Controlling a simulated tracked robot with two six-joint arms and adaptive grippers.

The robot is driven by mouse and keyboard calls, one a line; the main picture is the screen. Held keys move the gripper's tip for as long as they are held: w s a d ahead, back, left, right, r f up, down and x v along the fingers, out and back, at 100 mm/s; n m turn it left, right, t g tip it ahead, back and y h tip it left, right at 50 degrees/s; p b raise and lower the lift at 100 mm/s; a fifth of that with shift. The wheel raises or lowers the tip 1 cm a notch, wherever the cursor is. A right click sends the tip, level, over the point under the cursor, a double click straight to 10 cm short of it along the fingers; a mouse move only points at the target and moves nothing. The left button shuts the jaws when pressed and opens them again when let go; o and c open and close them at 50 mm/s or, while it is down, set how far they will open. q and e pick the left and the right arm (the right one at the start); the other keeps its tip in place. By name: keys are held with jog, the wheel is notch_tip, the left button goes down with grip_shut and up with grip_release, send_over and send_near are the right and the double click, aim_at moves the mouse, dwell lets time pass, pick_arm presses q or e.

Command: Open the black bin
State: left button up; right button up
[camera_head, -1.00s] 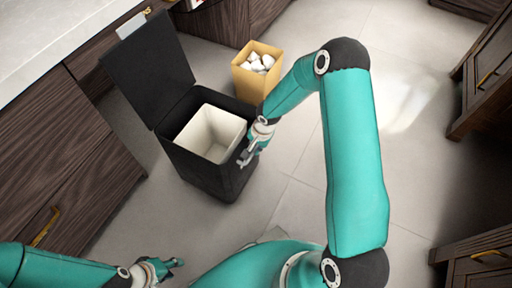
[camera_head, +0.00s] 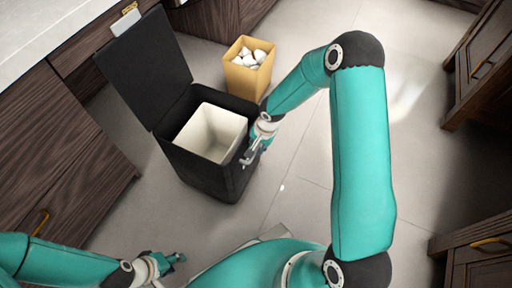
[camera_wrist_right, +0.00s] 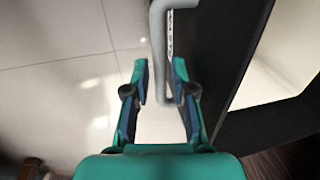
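The black bin (camera_head: 205,178) stands upright on the floor, with a white inner bucket (camera_head: 211,132) inside. Its black lid (camera_head: 148,66) is raised and leans back, so the bin's mouth is uncovered. My right gripper (camera_head: 251,158) is at the bin's right side, below the rim. In the right wrist view my right gripper (camera_wrist_right: 159,80) has its fingers apart, with the bin's grey handle bar (camera_wrist_right: 158,40) between them and no clear grip on it. My left gripper (camera_head: 176,263) is at the lower left, away from the bin, with its fingers apart and empty.
A yellow bin (camera_head: 248,72) with several white crumpled pieces stands behind the black bin. Wooden cabinets (camera_head: 60,150) under a pale countertop (camera_head: 50,35) line the left. More cabinets (camera_head: 482,65) stand at the right. The tiled floor (camera_head: 300,170) between is clear.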

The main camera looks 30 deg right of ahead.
notch_tip(320, 180, up, 12)
jog(key=s+d, duration=0.1)
jog(key=s, duration=0.1)
jog(key=shift+f, duration=0.2)
jog(key=shift+d, duration=0.1)
dwell(0.3)
